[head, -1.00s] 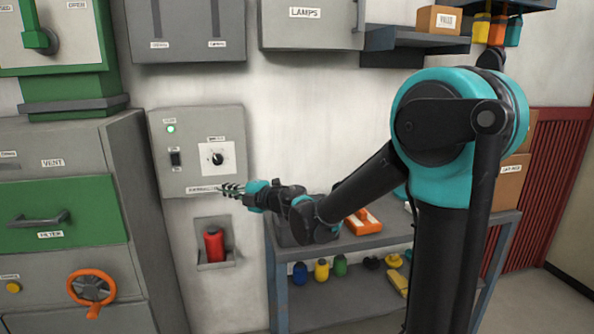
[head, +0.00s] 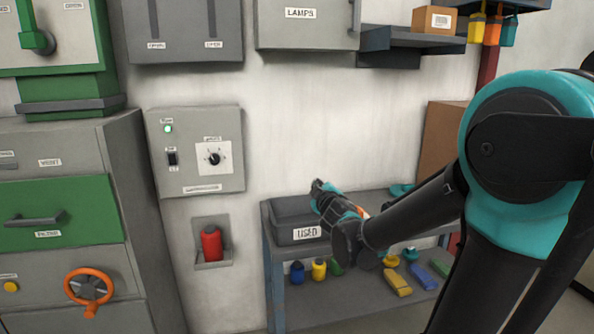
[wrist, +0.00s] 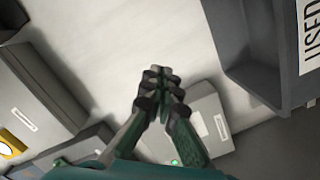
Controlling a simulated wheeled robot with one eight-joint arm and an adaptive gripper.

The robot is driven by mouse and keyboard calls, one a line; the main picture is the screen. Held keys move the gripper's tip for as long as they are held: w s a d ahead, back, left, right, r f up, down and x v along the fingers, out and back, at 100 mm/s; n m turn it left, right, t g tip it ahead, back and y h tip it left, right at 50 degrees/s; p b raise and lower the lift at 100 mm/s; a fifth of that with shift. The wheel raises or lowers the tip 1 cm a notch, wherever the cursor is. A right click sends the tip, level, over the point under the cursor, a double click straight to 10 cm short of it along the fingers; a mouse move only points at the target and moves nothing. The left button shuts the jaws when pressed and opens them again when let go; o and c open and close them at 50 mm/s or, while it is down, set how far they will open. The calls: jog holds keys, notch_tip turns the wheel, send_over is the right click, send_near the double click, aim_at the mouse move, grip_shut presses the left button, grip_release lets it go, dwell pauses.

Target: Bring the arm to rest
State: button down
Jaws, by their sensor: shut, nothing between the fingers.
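My gripper (head: 318,187) is above the shelf in the head view, near the grey bin labelled USED. In the wrist view my gripper (wrist: 160,88) shows with its fingers together and nothing between them. It is apart from the wall control box (head: 195,150), which has a lit green lamp, a black switch and a dial. My arm is bent, with its large teal joint at the right of the head view.
The USED bin (head: 290,222) stands on the blue-grey shelf unit (head: 268,262), with bottles and coloured blocks below. A red bottle (head: 211,243) sits in a wall niche. A green drawer (head: 60,212) and orange handwheel (head: 89,286) are at left. A brown box (head: 440,140) is behind my arm.

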jog(key=s+d+f+m+g+h, duration=0.55)
jog(key=s+d+f+m, duration=0.35)
jog(key=s+d+f, duration=0.45)
jog(key=s+f+m+g+y, duration=0.3)
jog(key=s+f+g, duration=0.4)
jog(key=s+f, duration=0.4)
jog(key=s, duration=0.3)
jog(key=shift+s+a+f, duration=0.25)
jog(key=shift+a+f, duration=0.05)
jog(key=shift+a, duration=0.1)
